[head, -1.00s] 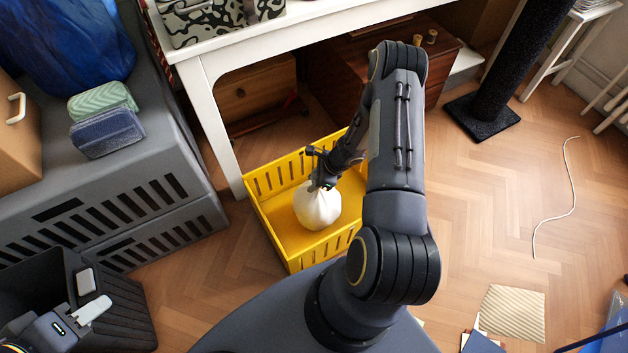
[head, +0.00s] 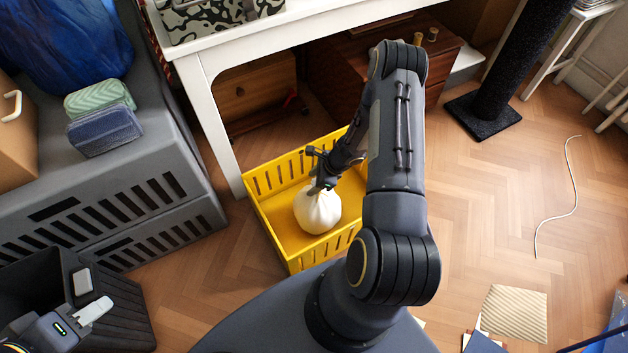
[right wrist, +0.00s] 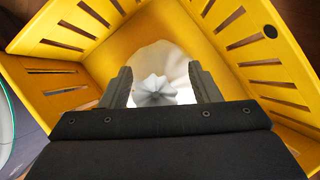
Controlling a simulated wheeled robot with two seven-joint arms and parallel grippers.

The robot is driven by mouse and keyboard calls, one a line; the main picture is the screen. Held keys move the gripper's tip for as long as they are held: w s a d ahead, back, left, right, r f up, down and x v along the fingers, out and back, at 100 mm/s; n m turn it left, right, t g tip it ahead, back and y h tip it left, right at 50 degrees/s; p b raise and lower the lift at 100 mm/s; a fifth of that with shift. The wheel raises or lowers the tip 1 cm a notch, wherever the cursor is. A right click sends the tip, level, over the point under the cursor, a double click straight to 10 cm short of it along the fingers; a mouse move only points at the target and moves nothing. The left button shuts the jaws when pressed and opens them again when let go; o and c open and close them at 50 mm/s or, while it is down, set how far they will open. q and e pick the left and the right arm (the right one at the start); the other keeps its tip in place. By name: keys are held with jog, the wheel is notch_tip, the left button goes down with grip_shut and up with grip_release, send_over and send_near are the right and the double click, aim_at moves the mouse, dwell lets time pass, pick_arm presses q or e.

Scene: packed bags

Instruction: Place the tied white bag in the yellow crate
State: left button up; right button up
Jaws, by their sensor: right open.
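The tied white bag (head: 318,212) sits upright on the floor of the yellow crate (head: 262,218). My right gripper (head: 318,186) reaches down into the crate at the top of the bag. In the right wrist view my right gripper (right wrist: 160,88) is open, one finger on each side of the bag's gathered neck (right wrist: 155,92). Whether the fingers touch the bag cannot be told. My left gripper (head: 88,296) is at the lower left, over a black bin, its two light fingers apart and nothing between them.
A white table (head: 215,120) stands behind the crate, its leg close to the crate's left corner. Grey slatted boxes (head: 150,215) stand at the left. The black bin (head: 130,315) is at the lower left. The wooden floor at right is mostly clear, with a white cord (head: 574,190).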

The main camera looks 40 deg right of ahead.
jog(key=shift+r+p, duration=0.8)
jog(key=shift+p, duration=0.2)
jog(key=p+v, duration=0.3)
jog(key=v, duration=0.8)
jog(key=w+d+r+m+t+h, duration=0.2)
jog(key=w+r+m, duration=0.1)
jog(key=r+m, duration=0.4)
jog(key=w+d+r+m+t+h, duration=0.1)
jog(key=w+d+r+m+h, duration=0.2)
jog(key=r+m, duration=0.35)
notch_tip(320, 180, up, 12)
jog(key=s+m+h, duration=0.2)
jog(key=m, duration=0.7)
jog(key=s+a+r+m+y, duration=0.3)
jog(key=s+a+r+m, duration=0.1)
jog(key=s+a+m, duration=0.6)
jog(key=s+a+r+m+g+y, duration=0.1)
jog(key=s+a+r+m+y, duration=0.2)
jog(key=s+a+m, duration=0.8)
notch_tip(320, 180, up, 2)
jog(key=m, duration=0.4)
jog(key=shift+a+r+m, duration=0.15)
jog(key=shift+r+m, duration=0.05)
jog(key=shift+m, duration=0.15)
